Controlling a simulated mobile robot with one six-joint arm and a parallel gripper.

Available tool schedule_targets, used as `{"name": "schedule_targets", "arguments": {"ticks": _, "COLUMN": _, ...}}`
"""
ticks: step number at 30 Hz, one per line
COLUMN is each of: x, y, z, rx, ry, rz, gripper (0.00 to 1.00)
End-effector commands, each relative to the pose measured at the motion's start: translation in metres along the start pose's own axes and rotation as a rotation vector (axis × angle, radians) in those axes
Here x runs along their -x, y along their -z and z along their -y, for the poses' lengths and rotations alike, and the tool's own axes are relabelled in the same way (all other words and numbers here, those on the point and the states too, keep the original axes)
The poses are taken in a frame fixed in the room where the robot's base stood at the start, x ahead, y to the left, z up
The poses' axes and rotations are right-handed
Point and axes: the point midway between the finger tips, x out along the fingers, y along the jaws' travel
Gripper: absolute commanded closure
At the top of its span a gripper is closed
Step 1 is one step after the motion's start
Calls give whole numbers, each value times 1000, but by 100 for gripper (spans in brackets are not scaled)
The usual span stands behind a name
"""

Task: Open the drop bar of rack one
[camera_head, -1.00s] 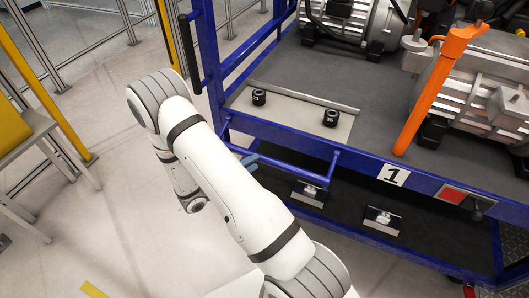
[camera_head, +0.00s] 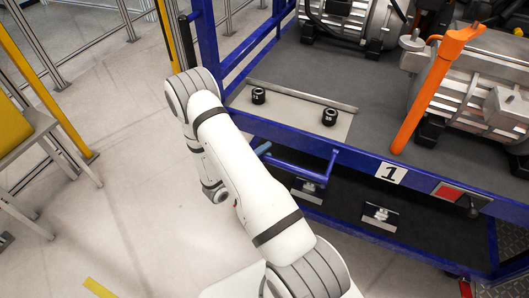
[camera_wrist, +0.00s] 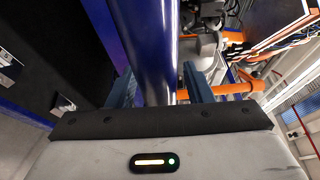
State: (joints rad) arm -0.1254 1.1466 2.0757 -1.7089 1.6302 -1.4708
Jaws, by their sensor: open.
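Rack one is a blue-framed rack with a white "1" label (camera_head: 391,173) on its front edge. A blue tubular bar (camera_head: 300,172), which looks like the drop bar, runs along the front of its deck, with an upturned right end. My gripper (camera_head: 263,149) is at the left part of this bar, mostly hidden behind my arm. In the wrist view, my gripper (camera_wrist: 160,85) is open, with a blue-grey finger on each side of the blue bar (camera_wrist: 145,45). The bar passes between the fingers; whether they touch it is unclear.
Two black cylinders (camera_head: 258,96) (camera_head: 329,117) stand on a metal plate on the deck. An orange bar (camera_head: 432,90) leans against a grey drive unit (camera_head: 480,80).

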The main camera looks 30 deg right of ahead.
Motion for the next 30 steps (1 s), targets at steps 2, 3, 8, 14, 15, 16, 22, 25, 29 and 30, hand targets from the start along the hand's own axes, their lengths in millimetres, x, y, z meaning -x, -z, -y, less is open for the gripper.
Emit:
{"name": "schedule_targets", "arguments": {"ticks": 2, "x": 0, "y": 0, "z": 0, "rx": 0, "ry": 0, "rz": 0, "gripper": 54}}
{"name": "schedule_targets", "arguments": {"ticks": 3, "x": 0, "y": 0, "z": 0, "rx": 0, "ry": 0, "rz": 0, "gripper": 54}}
{"name": "schedule_targets", "arguments": {"ticks": 8, "x": 0, "y": 0, "z": 0, "rx": 0, "ry": 0, "rz": 1, "gripper": 62}}
{"name": "schedule_targets", "arguments": {"ticks": 14, "x": 1, "y": 0, "z": 0, "rx": 0, "ry": 0, "rz": 1, "gripper": 78}}
{"name": "schedule_targets", "arguments": {"ticks": 15, "x": 1, "y": 0, "z": 0, "rx": 0, "ry": 0, "rz": 1, "gripper": 81}}
{"name": "schedule_targets", "arguments": {"ticks": 16, "x": 1, "y": 0, "z": 0, "rx": 0, "ry": 0, "rz": 1, "gripper": 84}}
{"name": "schedule_targets", "arguments": {"ticks": 22, "x": 1, "y": 0, "z": 0, "rx": 0, "ry": 0, "rz": 2, "gripper": 100}}
{"name": "schedule_targets", "arguments": {"ticks": 25, "x": 1, "y": 0, "z": 0, "rx": 0, "ry": -1, "rz": 2, "gripper": 100}}
{"name": "schedule_targets", "arguments": {"ticks": 29, "x": 1, "y": 0, "z": 0, "rx": 0, "ry": -1, "rz": 2, "gripper": 100}}
{"name": "schedule_targets", "arguments": {"ticks": 30, "x": 2, "y": -1, "z": 0, "rx": 0, "ry": -2, "rz": 3, "gripper": 100}}
